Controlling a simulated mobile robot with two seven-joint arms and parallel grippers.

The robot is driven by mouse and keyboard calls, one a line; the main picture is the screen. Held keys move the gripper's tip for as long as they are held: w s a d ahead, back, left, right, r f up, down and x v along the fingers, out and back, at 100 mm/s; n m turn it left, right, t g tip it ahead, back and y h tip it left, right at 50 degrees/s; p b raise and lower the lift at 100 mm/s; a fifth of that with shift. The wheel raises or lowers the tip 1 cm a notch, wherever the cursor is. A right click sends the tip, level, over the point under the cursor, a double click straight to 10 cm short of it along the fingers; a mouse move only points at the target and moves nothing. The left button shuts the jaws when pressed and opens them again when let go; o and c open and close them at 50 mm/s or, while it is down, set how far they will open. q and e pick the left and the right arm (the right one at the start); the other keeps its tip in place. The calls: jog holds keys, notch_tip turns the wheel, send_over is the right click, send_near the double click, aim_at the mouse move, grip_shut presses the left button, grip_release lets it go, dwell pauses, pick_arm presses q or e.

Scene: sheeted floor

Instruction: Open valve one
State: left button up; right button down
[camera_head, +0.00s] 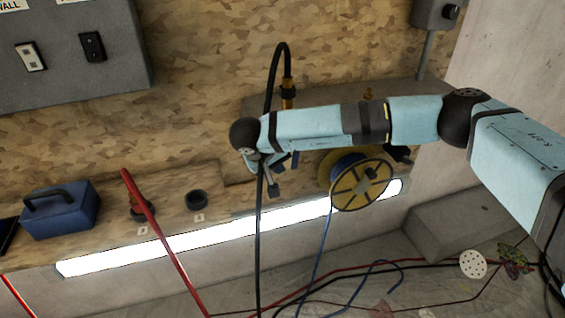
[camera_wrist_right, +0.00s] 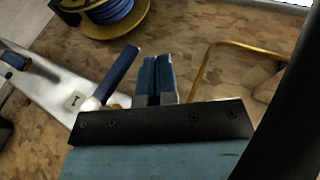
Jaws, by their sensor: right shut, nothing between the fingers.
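My right gripper (camera_head: 275,188) hangs from the wrist in the middle of the head view, in front of the wooden panel. In the right wrist view its two blue-grey fingers (camera_wrist_right: 158,72) are together with nothing between them. A lever with a blue handle and a pale base (camera_wrist_right: 118,76) stands just left of the fingers, apart from them in the picture. A small label (camera_wrist_right: 75,101) with a mark like a 1 is on the pale strip beside it. The arm and wrist hide most of this spot in the head view. My left gripper is out of view.
A cable reel (camera_head: 361,183) with blue cable sits right of the gripper; it also shows in the wrist view (camera_wrist_right: 112,16). A black hose (camera_head: 270,75) runs down behind the wrist. A blue toolbox (camera_head: 62,210) and a black knob (camera_head: 197,199) are at left. Cables cross the floor.

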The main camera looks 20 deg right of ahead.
jog(key=s+a+r, duration=0.1)
jog(key=a, duration=0.4)
jog(key=s+a+r, duration=0.1)
jog(key=s+a, duration=0.1)
jog(key=a, duration=0.4)
jog(key=shift+a+r, duration=0.15)
jog(key=shift+r, duration=0.15)
